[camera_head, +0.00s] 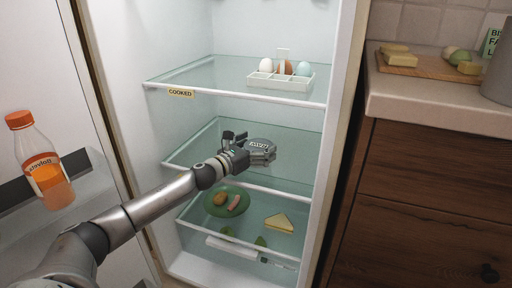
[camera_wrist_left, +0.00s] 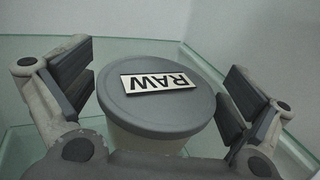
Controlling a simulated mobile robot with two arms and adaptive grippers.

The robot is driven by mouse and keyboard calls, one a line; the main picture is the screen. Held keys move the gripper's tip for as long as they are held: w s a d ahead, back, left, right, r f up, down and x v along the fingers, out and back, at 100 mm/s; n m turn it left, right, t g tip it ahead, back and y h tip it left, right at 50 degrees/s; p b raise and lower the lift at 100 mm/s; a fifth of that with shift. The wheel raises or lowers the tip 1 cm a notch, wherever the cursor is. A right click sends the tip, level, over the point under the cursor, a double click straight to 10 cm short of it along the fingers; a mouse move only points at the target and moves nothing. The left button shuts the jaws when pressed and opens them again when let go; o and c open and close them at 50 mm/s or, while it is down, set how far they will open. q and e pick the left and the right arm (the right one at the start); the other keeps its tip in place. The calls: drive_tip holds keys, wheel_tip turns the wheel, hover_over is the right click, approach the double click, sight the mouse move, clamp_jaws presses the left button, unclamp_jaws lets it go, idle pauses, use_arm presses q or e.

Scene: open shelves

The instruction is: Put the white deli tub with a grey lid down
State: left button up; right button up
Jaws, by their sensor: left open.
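The white deli tub with a grey lid shows close up in the left wrist view (camera_wrist_left: 150,115); its lid carries a label reading RAW (camera_wrist_left: 158,81). In the head view the tub's lid (camera_head: 261,144) shows at the middle glass shelf (camera_head: 205,147), partly hidden by my gripper. My left gripper (camera_head: 249,149) reaches into the fridge at that shelf. In the wrist view its open fingers (camera_wrist_left: 160,88) stand on either side of the tub, with a gap on each side. The tub looks upright. Its base is hidden in the head view. My right gripper is not in view.
The upper shelf (camera_head: 205,86), labelled COOKED, bears an egg holder (camera_head: 280,83) with three eggs. Below are a green plate (camera_head: 213,207) with food and a cheese wedge (camera_head: 279,222). A bottle (camera_head: 36,160) stands in the door at left. A wooden counter unit stands at right.

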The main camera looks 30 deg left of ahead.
use_arm(q)
drive_tip(key=shift+s+a+p, duration=0.25)
drive_tip(key=shift+s+a, duration=0.05)
drive_tip(key=shift+s, duration=1.65)
drive_tip(key=shift+s+a+p, duration=0.25)
drive_tip(key=shift+s+a, duration=0.1)
drive_tip(key=shift+s, duration=1.65)
drive_tip(key=shift+s+a+p, duration=0.25)
drive_tip(key=shift+s+a, duration=0.05)
drive_tip(key=shift+s, duration=1.65)
drive_tip(key=shift+s, duration=0.1)
